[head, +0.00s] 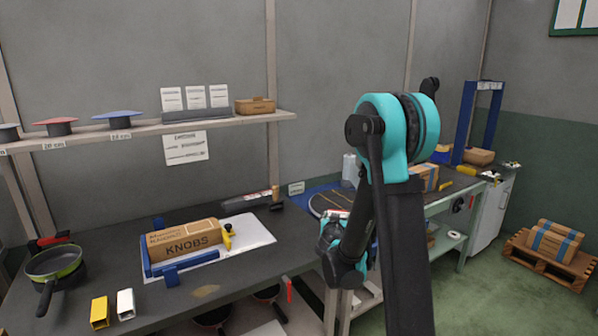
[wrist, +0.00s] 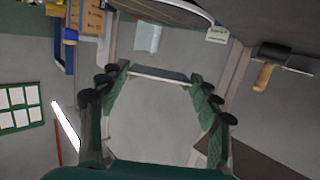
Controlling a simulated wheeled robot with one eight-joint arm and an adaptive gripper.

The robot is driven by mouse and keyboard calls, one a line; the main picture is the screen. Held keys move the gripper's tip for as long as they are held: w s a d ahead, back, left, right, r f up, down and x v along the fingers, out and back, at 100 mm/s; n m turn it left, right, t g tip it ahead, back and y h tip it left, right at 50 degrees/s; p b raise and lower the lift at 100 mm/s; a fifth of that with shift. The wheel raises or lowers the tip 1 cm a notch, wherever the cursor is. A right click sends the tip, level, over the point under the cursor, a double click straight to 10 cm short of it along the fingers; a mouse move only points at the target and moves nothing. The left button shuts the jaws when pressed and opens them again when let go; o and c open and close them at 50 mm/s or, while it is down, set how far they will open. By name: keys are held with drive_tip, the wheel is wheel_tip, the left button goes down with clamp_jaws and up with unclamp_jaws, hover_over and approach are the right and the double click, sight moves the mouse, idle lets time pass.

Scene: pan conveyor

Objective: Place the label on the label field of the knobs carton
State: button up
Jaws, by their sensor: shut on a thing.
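The brown knobs carton (head: 185,240) lies in a blue fixture (head: 185,267) on a white board on the dark bench, at left in the head view. A yellow clamp (head: 227,237) stands at its right end. Its front reads KNOBS; I cannot make out the label field. My gripper (wrist: 160,76) is shut on a thin flat piece with a pale edge, seen nearly edge-on between the fingertips, which looks like the label (wrist: 160,75). In the head view my wrist is right of the carton, apart from it, and the fingertips and label are not clear.
A pan (head: 55,265) and yellow and white blocks (head: 100,312) are at the bench's left. A wooden-handled tool (head: 277,200) lies at the back edge. A shelf (head: 150,130) hangs above. Another bench with cartons (head: 425,175) stands right, behind my arm.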

drive_tip(key=s+d+f+m+h, duration=0.1)
drive_tip(key=s+d, duration=0.1)
drive_tip(key=d, duration=0.3)
wheel_tip(320, 180, up, 19)
drive_tip(key=n+g+y, duration=0.2)
drive_tip(key=n+y, duration=0.8)
drive_tip(key=y, duration=0.3)
hover_over(203, 232)
drive_tip(key=f+v, duration=0.1)
drive_tip(key=v, duration=0.2)
drive_tip(key=shift+r, duration=0.1)
drive_tip(key=shift+h, duration=0.3)
wheel_tip(203, 232, down, 20)
drive_tip(key=shift+r, duration=0.15)
drive_tip(key=shift+w, duration=0.1)
